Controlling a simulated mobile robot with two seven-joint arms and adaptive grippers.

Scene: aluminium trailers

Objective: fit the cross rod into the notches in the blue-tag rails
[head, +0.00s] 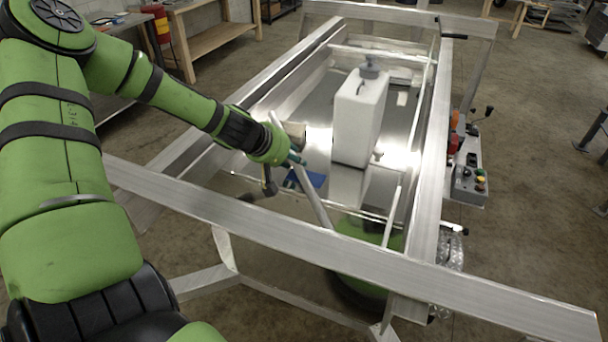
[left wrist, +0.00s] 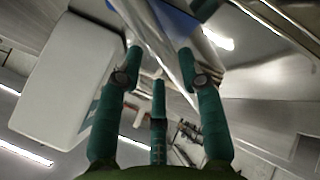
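The cross rod (head: 314,203) is a silver bar seen slanting from upper left to lower right inside the trailer frame. My left gripper (head: 292,158) has its teal fingers around its upper part. In the left wrist view, the rod (left wrist: 155,42) runs between the fingertips of the left gripper (left wrist: 160,58), which look closed on it from both sides. A blue tag (head: 311,178) shows just behind the rod, and a blue patch (left wrist: 180,18) is at the top of the wrist view. I cannot make out the notches. My right gripper is not in view.
A white canister (head: 360,117) stands upright right of the rod and also shows in the wrist view (left wrist: 66,80). A wide aluminium beam (head: 400,268) crosses in front. A control box (head: 469,183) with levers is on the right side rail (head: 431,190).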

